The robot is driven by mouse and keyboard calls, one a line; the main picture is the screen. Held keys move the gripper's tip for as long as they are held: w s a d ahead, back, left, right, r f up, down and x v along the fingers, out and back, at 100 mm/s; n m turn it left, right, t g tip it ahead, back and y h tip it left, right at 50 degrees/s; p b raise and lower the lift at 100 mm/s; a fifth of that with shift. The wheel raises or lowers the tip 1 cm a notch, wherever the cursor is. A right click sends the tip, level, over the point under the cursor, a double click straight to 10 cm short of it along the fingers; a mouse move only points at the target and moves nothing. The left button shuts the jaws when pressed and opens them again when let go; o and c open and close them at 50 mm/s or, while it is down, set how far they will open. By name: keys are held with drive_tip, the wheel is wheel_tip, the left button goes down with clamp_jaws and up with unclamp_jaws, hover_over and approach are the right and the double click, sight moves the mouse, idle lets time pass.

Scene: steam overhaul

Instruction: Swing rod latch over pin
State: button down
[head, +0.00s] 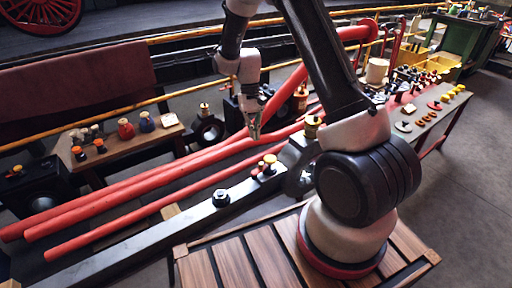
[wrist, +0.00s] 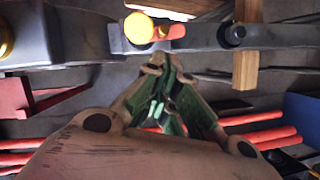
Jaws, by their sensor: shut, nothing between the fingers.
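A long grey steel rod (head: 150,235) runs diagonally across the head view and along the top of the wrist view (wrist: 200,37). Near its right end stands a yellow-topped knob (head: 269,159), with a small red part beside it. The knob also shows in the wrist view (wrist: 138,28), with the red part (wrist: 174,31) just right of it. A dark round pin or nut (head: 221,198) stands on the rod farther left; it also shows in the wrist view (wrist: 235,34). My gripper (head: 254,132) is shut and empty, above and behind the knob, apart from it. I cannot tell which part is the latch.
Long red pipes (head: 130,192) run behind the rod, close under my gripper. A wooden block (wrist: 245,68) supports the rod. A bench (head: 150,138) with knobs stands at left, and a long table (head: 432,122) with small parts at right. Yellow rails cross behind.

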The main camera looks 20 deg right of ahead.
drive_tip(key=v, duration=0.3)
drive_tip(key=shift+w+r, duration=0.1)
drive_tip(key=shift+r, duration=0.25)
